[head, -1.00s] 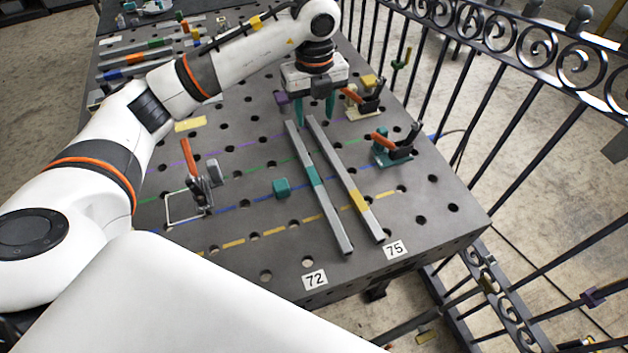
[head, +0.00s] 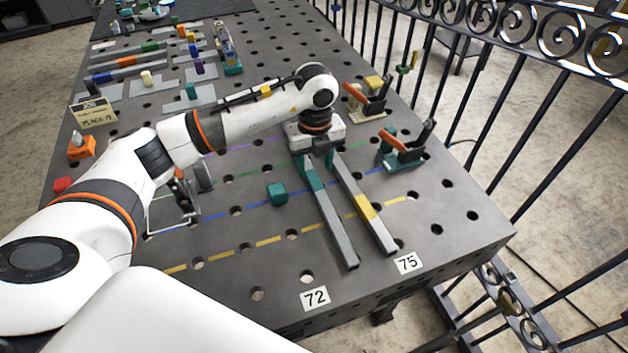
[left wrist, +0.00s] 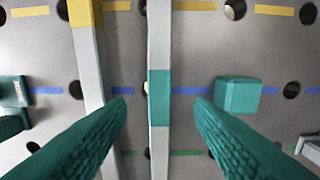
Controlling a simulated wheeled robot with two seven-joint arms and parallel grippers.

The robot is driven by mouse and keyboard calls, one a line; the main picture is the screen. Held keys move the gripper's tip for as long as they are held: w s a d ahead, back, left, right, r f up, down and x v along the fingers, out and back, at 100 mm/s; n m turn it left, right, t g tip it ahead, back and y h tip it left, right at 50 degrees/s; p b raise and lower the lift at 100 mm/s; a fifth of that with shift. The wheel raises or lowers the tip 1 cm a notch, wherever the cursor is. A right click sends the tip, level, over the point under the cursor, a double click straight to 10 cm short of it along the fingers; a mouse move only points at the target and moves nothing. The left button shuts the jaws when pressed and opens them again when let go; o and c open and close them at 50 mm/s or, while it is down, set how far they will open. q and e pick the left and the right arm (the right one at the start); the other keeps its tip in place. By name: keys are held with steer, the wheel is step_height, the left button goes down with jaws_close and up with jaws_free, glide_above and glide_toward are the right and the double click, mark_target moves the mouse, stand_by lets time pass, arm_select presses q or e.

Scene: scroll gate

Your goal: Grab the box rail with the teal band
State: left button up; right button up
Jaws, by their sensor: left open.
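The grey box rail with the teal band (head: 337,232) lies on the dark table, its near end by the label 72. My left gripper (head: 315,163) is above its far part, pointing down. In the left wrist view the teal band (left wrist: 160,96) shows between the two open teal fingers (left wrist: 160,112), with gaps on both sides. The fingers look apart from the rail; their exact height is hard to tell. A second rail with a yellow band (head: 366,207) lies beside it, to the right, near label 75. My right gripper is not in view.
A teal block (head: 277,193) sits left of the rail. Toggle clamps stand at the right (head: 404,148) and left (head: 184,193). A black iron fence (head: 520,150) runs along the right side. More rails and blocks lie at the far left.

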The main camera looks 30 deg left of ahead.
mark_target(315, 181)
arm_select(q)
step_height(315, 181, down, 5)
steer(key=shift+a+r+p, duration=0.1)
steer(key=shift+p, duration=0.7)
steer(key=shift+w+f, duration=0.1)
steer(key=shift+f, duration=0.45)
steer(key=shift+r, duration=0.1)
jaws_close()
